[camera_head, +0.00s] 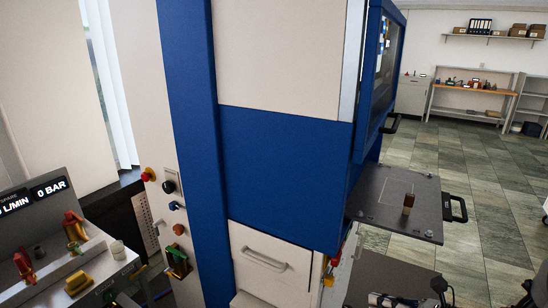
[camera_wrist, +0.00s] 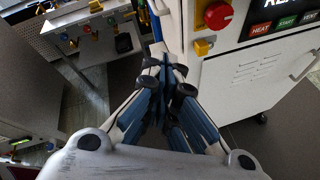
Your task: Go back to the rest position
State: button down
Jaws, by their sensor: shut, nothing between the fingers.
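My gripper (camera_wrist: 168,75) shows in the wrist view, its blue and black fingers drawn together at the middle with nothing between them. It hangs in front of a white cabinet (camera_wrist: 250,82) with a red knob (camera_wrist: 218,16) and HEAT, START and VENT buttons. The fingertips overlap the cabinet's left edge in the picture; I cannot tell how far apart they are. I cannot make out my gripper in the head view.
A blue and white press (camera_head: 285,150) fills the head view's middle. Its dark tray (camera_head: 375,200) juts out right, bearing a small brown block (camera_head: 408,204). A bench with valves and gauges (camera_head: 75,255) stands at left. Tiled floor (camera_head: 490,190) is open at right, before an orange-topped workbench (camera_head: 472,88).

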jog(key=s+a+r+n+g+h, duration=0.2)
jog(key=s+a+r+n+g, duration=0.2)
jog(key=s+a+n, duration=0.3)
jog(key=s+a+r+n+g+h, duration=0.1)
jog(key=s+a+r+n+g, duration=0.25)
jog(key=a+n, duration=0.45)
jog(key=s+d+r+n+t+h, duration=0.1)
jog(key=s+r+n+h, duration=0.1)
jog(key=s+n, duration=0.3)
jog(key=s+d+r+n+t+h, duration=0.1)
jog(key=s+r+n+t+h, duration=0.1)
jog(key=n, duration=0.9)
jog(key=s+r+h, duration=0.1)
jog(key=s+h, duration=0.1)
jog(key=shift+s+d+r+h, duration=0.25)
jog(key=shift+s+d+h, duration=0.1)
jog(key=shift+d+h, duration=0.05)
jog(key=c, duration=2.4)
grip_release()
